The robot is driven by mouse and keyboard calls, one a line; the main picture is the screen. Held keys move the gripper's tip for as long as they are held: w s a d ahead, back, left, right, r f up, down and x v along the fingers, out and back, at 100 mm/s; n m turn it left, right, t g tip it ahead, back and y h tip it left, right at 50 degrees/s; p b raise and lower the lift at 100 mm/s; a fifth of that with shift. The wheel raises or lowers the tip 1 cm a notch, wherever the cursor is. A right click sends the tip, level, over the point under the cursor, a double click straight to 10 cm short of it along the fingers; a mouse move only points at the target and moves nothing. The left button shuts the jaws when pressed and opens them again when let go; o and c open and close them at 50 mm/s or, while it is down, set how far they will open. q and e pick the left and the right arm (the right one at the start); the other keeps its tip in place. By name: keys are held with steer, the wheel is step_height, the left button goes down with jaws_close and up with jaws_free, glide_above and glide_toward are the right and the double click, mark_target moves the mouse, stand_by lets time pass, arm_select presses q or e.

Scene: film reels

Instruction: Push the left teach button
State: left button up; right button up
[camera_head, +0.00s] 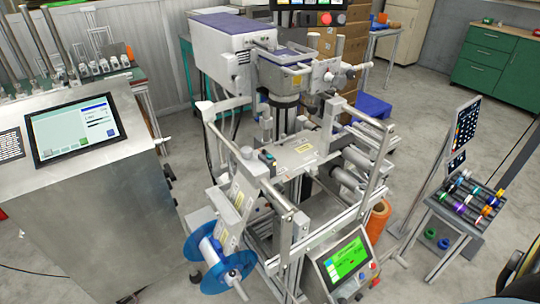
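A labelling machine (300,152) stands in the middle of the view, with a blue film reel (204,262) at its lower left. I cannot single out a left teach button; any such button is too small or hidden. A small dark device with a greenish spot (267,158) sits on the machine's left front part. A tilted control panel with a green screen (347,261) is at the machine's lower front, with small buttons including a red one (374,282) along its right side. Neither of my grippers is in view.
A steel cabinet with a touchscreen (77,130) fills the left. A small rack with colourful reels (470,208) and a dark display (466,126) stand at right. A dark and yellow object (518,264) is cut off at lower right.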

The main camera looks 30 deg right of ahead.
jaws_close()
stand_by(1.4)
